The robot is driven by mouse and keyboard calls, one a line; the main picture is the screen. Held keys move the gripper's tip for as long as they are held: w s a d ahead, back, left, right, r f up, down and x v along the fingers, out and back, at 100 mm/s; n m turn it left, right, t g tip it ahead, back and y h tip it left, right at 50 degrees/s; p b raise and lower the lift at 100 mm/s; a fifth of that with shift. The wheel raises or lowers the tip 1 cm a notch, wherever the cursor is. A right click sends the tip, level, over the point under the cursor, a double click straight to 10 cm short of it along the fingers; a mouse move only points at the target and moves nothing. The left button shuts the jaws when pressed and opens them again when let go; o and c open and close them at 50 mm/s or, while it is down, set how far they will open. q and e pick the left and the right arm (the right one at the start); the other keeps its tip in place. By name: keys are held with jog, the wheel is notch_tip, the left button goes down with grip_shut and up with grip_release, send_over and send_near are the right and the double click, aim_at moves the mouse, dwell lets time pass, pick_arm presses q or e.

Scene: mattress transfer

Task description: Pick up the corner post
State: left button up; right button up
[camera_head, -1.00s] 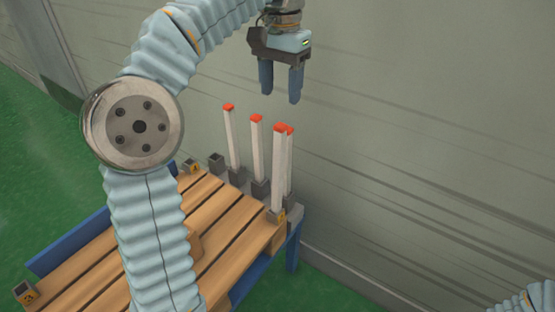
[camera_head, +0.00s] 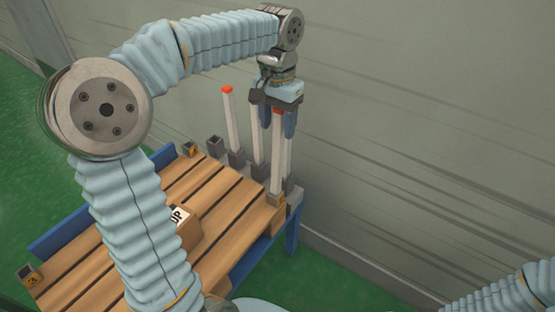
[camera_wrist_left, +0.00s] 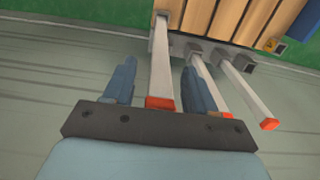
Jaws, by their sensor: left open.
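Several pale corner posts with red caps stand upright at the far right end of the table. The leftmost post (camera_head: 231,120) shows its cap clearly. My left gripper (camera_head: 278,127) points down over the right-hand posts, jaws open. In the head view its fingers flank the top of the front post (camera_head: 278,160); another post stands close behind it, mostly hidden. In the left wrist view one post (camera_wrist_left: 161,62) runs between the open fingers (camera_wrist_left: 158,88), its red cap near the palm. Two more posts lie to the right of it. I cannot tell whether any finger touches a post.
A slatted wooden pallet (camera_head: 218,208) lies on a blue table, with dark numbered brackets at its corners. A cardboard box (camera_head: 190,234) sits on it, partly hidden by my arm. An empty grey socket (camera_head: 215,147) stands left of the posts. A grey wall (camera_head: 430,120) rises close behind.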

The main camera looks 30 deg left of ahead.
pick_arm(q)
grip_shut()
dwell(0.3)
dwell(0.3)
